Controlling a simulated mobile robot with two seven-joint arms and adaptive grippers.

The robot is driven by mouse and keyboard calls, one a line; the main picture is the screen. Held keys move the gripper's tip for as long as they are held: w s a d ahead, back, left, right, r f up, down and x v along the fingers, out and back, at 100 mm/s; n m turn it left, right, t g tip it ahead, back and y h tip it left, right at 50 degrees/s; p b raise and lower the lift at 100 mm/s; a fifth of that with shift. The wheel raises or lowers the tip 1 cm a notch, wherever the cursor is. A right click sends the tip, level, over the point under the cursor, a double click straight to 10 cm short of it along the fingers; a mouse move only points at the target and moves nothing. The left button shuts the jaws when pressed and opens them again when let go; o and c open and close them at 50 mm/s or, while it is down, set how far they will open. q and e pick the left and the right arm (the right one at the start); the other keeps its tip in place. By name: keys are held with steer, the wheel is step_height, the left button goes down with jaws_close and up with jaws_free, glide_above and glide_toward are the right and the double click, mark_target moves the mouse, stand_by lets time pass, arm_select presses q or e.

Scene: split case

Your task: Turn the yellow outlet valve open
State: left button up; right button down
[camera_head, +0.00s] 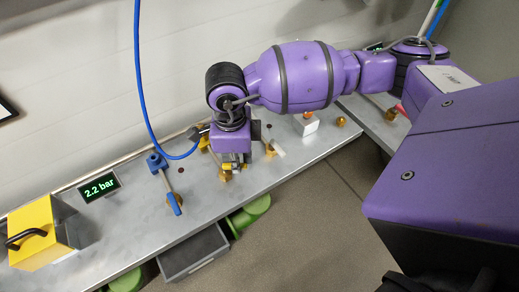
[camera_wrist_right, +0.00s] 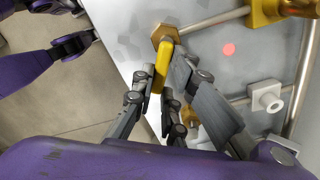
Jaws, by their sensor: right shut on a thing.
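The yellow outlet valve handle (camera_wrist_right: 162,66) sits on a brass hex fitting (camera_wrist_right: 165,35) joined to a metal pipe in the right wrist view. My right gripper (camera_wrist_right: 166,76) has its two fingers on either side of the handle and is shut on it. In the head view my right gripper (camera_head: 231,164) points down over the bench, and only a little of the yellow handle shows beneath it. The handle's exact angle to the pipe is hard to tell.
A blue-handled valve (camera_head: 174,202) and a display (camera_head: 99,186) reading 2.2 bar stand left on the metal bench (camera_head: 140,222). A yellow case (camera_head: 44,228) with a black handle is at the far left. A blue hose (camera_head: 142,85) hangs left of my right arm.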

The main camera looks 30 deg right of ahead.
steer(key=n+b, duration=0.1)
steer(key=w+n, duration=0.1)
steer(key=n, duration=0.1)
steer(key=shift+w+d+b, duration=0.1)
steer(key=shift+d+b, duration=0.05)
steer(key=shift+b, duration=0.2)
steer(key=shift+w+n+b, duration=0.2)
steer(key=shift+n+b, duration=0.1)
steer(key=shift+n, duration=0.4)
steer(key=shift+w+n+b, duration=0.15)
steer(key=shift+n+b, duration=0.15)
steer(key=shift+n, duration=0.4)
steer(key=shift+r+n, duration=0.1)
steer(key=shift+n, duration=0.2)
arm_select(q)
steer(key=f, duration=0.2)
steer(key=s+f, duration=0.1)
steer(key=shift+s+d+f, duration=0.1)
steer(key=shift+s+f, duration=0.05)
steer(key=shift+f, duration=0.25)
arm_select(e)
steer(key=shift+w, duration=0.1)
steer(key=c, duration=1.9)
jaws_free()
steer(key=shift+o, duration=0.7)
